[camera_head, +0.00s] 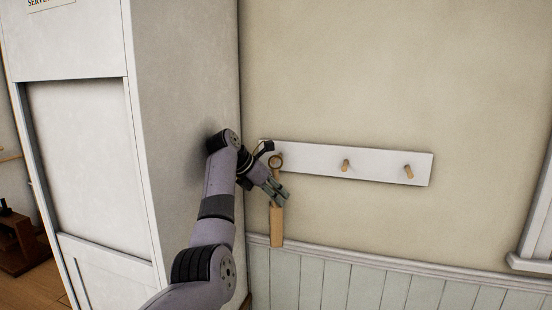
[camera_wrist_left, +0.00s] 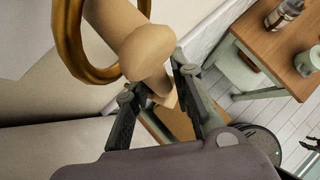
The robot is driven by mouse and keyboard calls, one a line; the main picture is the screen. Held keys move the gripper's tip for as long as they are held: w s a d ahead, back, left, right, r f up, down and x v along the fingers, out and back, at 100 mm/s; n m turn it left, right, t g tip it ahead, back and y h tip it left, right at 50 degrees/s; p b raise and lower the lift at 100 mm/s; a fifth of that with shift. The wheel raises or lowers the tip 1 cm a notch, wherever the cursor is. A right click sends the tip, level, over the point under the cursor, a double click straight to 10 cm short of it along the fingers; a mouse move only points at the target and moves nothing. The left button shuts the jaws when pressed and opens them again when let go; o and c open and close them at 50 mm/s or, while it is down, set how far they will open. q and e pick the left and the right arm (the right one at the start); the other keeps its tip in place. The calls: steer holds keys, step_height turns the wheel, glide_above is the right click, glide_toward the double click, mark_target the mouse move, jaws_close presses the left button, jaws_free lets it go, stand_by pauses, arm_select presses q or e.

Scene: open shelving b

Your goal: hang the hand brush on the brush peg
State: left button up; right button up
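The hand brush (camera_head: 277,228) is upright against the wall, a long tan wooden body with a ring at its top. Its brass-coloured ring (camera_wrist_left: 72,40) is at the left peg of the rail. The rounded wooden peg end (camera_wrist_left: 143,52) overlaps the ring in the left wrist view and seems to pass through it; how far is unclear. My left gripper (camera_head: 275,190) is just below the ring, with its fingers on both sides of the brush's handle. It looks shut on the handle, though contact is partly hidden.
The white peg rail (camera_head: 380,169) also carries a middle peg (camera_head: 346,165) and a right peg (camera_head: 408,171), both empty. A tall white cabinet (camera_head: 185,130) stands close at left. The wrist view shows a wooden-topped table (camera_wrist_left: 290,50) with a bottle (camera_wrist_left: 283,14).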

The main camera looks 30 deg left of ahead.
mark_target(273, 159)
arm_select(q)
steer(key=o, duration=0.4)
step_height(273, 159, up, 10)
steer(key=shift+f, duration=0.1)
stand_by(0.5)
